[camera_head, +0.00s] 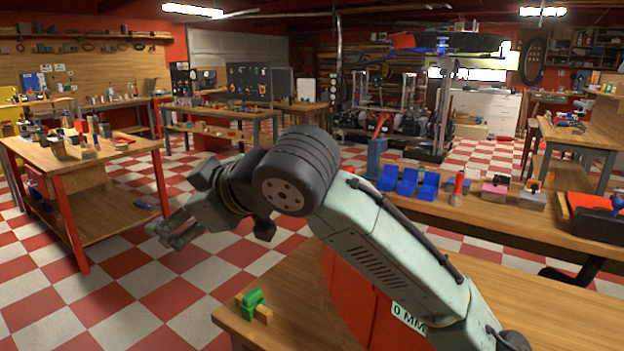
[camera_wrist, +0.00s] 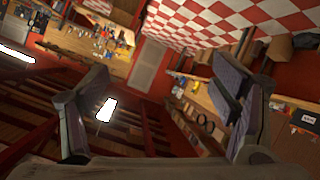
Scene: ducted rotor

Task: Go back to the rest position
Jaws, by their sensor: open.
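My gripper (camera_head: 172,230) is at the left end of my raised arm in the head view, above the checkered floor and to the right of the left workbench. It points left, away from the near table. In the wrist view my gripper (camera_wrist: 158,118) has its two fingers wide apart, with nothing between them. That view is tilted and shows the far room and a ceiling lamp past the fingers. No rest position is marked in either view.
A near wooden table (camera_head: 270,335) bears a green clamp-like item (camera_head: 252,301) below my arm. A left workbench (camera_head: 100,160) holds several small items. A right bench (camera_head: 500,222) carries blue bins (camera_head: 407,182). Open checkered floor (camera_head: 130,295) lies below my gripper.

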